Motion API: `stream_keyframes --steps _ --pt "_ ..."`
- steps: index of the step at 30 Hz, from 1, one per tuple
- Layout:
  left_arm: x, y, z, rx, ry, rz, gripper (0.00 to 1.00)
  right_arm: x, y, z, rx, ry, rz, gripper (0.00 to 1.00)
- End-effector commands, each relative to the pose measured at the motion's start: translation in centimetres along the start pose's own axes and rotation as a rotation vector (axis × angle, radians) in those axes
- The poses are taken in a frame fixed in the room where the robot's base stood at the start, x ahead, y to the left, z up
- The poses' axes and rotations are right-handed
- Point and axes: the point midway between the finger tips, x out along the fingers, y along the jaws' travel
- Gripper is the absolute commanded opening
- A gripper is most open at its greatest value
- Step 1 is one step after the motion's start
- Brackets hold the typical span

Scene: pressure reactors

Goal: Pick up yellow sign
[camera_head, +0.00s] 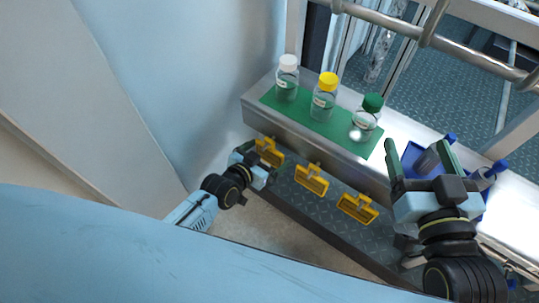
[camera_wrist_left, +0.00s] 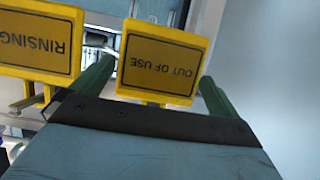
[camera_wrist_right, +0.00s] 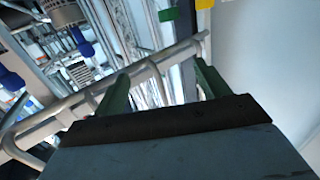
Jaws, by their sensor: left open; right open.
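Three yellow signs hang in a row on the front of the metal bench: a left one (camera_head: 270,152), a middle one (camera_head: 311,180) and a right one (camera_head: 357,208). My left gripper (camera_head: 262,164) is at the left sign and partly covers it. In the left wrist view, a sign reading "OUT OF USE" (camera_wrist_left: 160,62) shows between the open green fingers (camera_wrist_left: 155,85); contact cannot be told. A sign reading "RINSING" (camera_wrist_left: 38,40) is left of it. My right gripper (camera_head: 418,156) is open and empty above the right part of the bench.
Bottles with white (camera_head: 287,78), yellow (camera_head: 324,97) and green (camera_head: 367,118) caps stand on a green mat (camera_head: 345,140) on the bench. A blue rack (camera_head: 410,155) is behind my right gripper. A metal rail (camera_head: 390,22) runs along the back.

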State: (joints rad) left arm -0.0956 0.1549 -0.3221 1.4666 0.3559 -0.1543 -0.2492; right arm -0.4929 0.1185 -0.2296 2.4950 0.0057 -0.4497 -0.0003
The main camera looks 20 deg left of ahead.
Motion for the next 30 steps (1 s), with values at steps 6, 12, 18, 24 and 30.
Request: stream_keyframes --steps 6,12,18,24,30 --pt "1.4 0.0 0.1 -0.001 0.001 -0.001 1.00 -0.1 -0.6 -2.9 0.007 0.188 -0.016 0.75" --pt "1.8 0.0 0.0 0.000 0.001 -0.001 1.00 -0.3 -0.8 -4.0 0.010 0.252 -0.020 0.75" --pt "1.8 0.0 0.0 0.000 0.000 0.000 1.00 -0.3 -0.8 -4.1 0.010 0.253 -0.020 0.75" --pt "1.8 0.0 0.0 0.000 0.000 0.000 0.74 -0.3 -0.8 -4.1 0.009 0.252 -0.020 0.75" --pt "1.8 0.0 0.0 0.000 0.000 0.000 0.66 -0.3 -0.8 -4.1 0.009 0.251 -0.020 0.75"
